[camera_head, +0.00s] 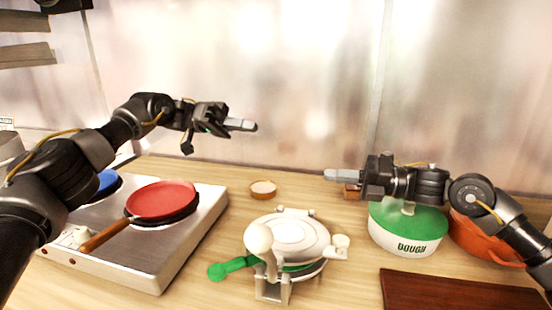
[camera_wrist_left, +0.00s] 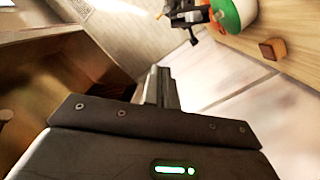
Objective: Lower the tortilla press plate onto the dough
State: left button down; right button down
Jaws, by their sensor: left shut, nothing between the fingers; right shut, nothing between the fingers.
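The tortilla press (camera_head: 272,288) stands at the front middle of the counter. Its round white upper plate (camera_head: 293,236) lies over the base and looks down or nearly down. A pale rounded lever end (camera_head: 258,238) rises at its front left, and a green handle (camera_head: 232,266) sticks out left. No dough shows between the plates. My left gripper (camera_head: 243,125) is shut and empty, high above and behind the press; its fingers also show in the left wrist view (camera_wrist_left: 160,88). My right gripper (camera_head: 336,175) is shut and empty, behind and right of the press, pointing left.
A green-lidded white pot marked DOUGH (camera_head: 408,246) stands right of the press, below my right arm. An orange pot (camera_head: 480,240) and a dark red board (camera_head: 455,292) are further right. A red pan (camera_head: 162,200) sits on the steel stove (camera_head: 150,268). A small bowl (camera_head: 263,190) stands behind the press.

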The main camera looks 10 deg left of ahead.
pick_arm(q)
jog(key=shift+s+f+n+g+y, duration=0.1)
jog(key=shift+s+n+g+y, duration=0.4)
jog(key=shift+s+n+y, duration=0.5)
jog(key=shift+w+d, duration=0.15)
jog(key=shift+w, duration=0.1)
jog(key=s+d+f, duration=0.4)
jog(key=s+d, duration=0.2)
jog(key=d, duration=0.3)
jog(key=shift+s+a, duration=0.1)
jog(key=shift+s+f, duration=0.3)
jog(key=shift+s, duration=0.25)
pick_arm(e)
jog(key=c, duration=2.1)
grip_release()
jog(key=shift+c, duration=0.2)
